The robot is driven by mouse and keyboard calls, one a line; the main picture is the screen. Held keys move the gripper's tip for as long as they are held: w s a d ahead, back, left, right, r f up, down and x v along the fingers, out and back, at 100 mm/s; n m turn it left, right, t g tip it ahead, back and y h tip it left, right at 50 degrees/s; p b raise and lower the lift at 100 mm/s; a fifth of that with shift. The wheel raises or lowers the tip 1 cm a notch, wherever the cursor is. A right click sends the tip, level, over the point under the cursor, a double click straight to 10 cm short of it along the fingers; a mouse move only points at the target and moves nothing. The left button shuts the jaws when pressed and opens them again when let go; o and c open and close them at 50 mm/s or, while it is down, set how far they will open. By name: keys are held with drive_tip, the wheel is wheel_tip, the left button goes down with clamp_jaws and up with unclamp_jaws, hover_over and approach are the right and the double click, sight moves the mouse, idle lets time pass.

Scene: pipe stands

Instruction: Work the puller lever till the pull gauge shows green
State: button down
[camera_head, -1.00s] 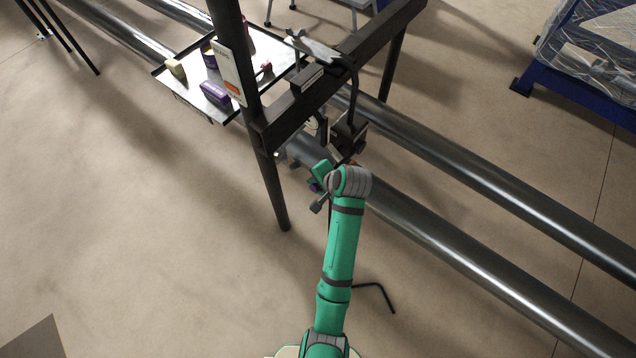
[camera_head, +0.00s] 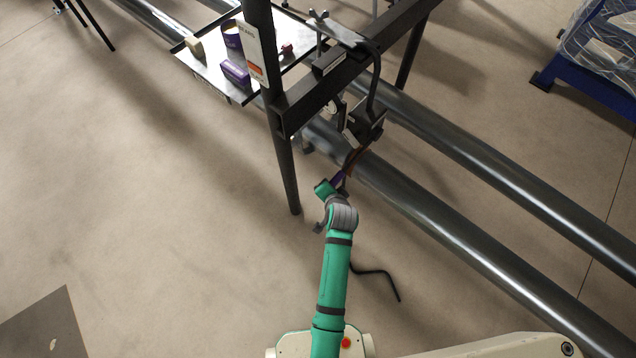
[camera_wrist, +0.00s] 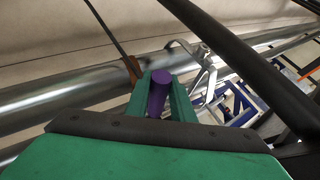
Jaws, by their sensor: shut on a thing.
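My gripper (camera_head: 331,185) is shut on the purple grip of the puller lever (camera_head: 339,177). In the wrist view the purple grip (camera_wrist: 158,92) stands between the two green fingers (camera_wrist: 160,97). A brown-orange part of the lever (camera_head: 353,158) runs from the grip up toward the dark puller body (camera_head: 363,127), which hangs at the stand beside the pipe. A small pale round face that may be the pull gauge (camera_head: 335,106) shows left of the puller, edge-on and partly hidden. I cannot read its colour.
Two long steel pipes (camera_head: 440,222) run diagonally behind the lever. The dark stand's post (camera_head: 281,150) is left of my gripper. A tray (camera_head: 208,77) holds purple items and a tan roll. A bent black rod or hose (camera_head: 385,274) shows near my arm. Floor at left is clear.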

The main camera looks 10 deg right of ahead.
drive_tip(key=shift+f, duration=0.3)
drive_tip(key=shift+a, duration=0.1)
drive_tip(key=c, duration=1.5)
unclamp_jaws()
drive_tip(key=shift+c, duration=0.2)
drive_tip(key=v, duration=1)
drive_tip(key=shift+s+r, duration=0.3)
drive_tip(key=shift+w, duration=0.1)
